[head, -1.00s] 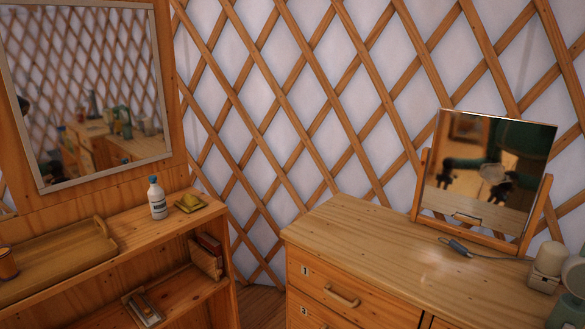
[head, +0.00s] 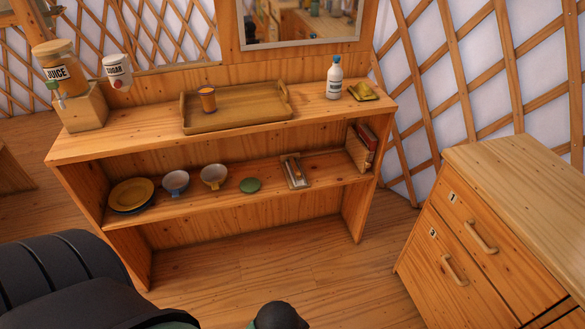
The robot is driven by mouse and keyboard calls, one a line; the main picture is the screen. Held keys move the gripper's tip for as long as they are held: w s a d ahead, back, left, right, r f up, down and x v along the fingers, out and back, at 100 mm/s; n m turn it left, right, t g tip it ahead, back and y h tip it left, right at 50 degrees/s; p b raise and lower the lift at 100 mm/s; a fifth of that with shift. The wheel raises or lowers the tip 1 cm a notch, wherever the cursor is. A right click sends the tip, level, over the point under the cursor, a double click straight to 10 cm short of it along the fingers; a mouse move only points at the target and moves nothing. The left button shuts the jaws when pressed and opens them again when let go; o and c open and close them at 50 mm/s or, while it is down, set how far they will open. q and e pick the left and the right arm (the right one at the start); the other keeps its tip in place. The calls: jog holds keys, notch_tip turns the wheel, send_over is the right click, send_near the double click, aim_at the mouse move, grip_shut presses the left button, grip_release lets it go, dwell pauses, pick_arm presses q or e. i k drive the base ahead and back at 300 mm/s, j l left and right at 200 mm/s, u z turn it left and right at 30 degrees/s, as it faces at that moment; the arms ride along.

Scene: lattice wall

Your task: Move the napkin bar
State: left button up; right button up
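A small yellow holder with a raised piece across its top (head: 364,91) sits at the right end of the sideboard's top (head: 330,108), just right of a white bottle with a blue cap. It looks like napkins with a bar on them, but it is too small to tell the bar apart clearly. Nothing of mine touches it. Neither of my grippers shows in the head view.
A wooden tray (head: 240,122) with an orange cup (head: 207,99) lies left of the white bottle (head: 334,78). A juice dispenser (head: 60,75) and sugar jar (head: 118,72) stand further left. A drawer cabinet (head: 490,245) stands right.

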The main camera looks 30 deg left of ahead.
aim_at(297, 173)
jog(key=i+u, duration=0.1)
jog(key=u, duration=0.4)
jog(key=i+l+u, duration=0.1)
jog(key=u, duration=0.4)
jog(key=l+u, duration=0.1)
jog(key=u, duration=0.4)
jog(key=i+l, duration=0.2)
jog(key=l, duration=0.15)
jog(key=i+l, duration=0.15)
jog(key=l, duration=0.25)
jog(key=i+l, duration=0.2)
jog(key=l, duration=0.15)
jog(key=i+l, duration=0.15)
jog(key=l, duration=0.25)
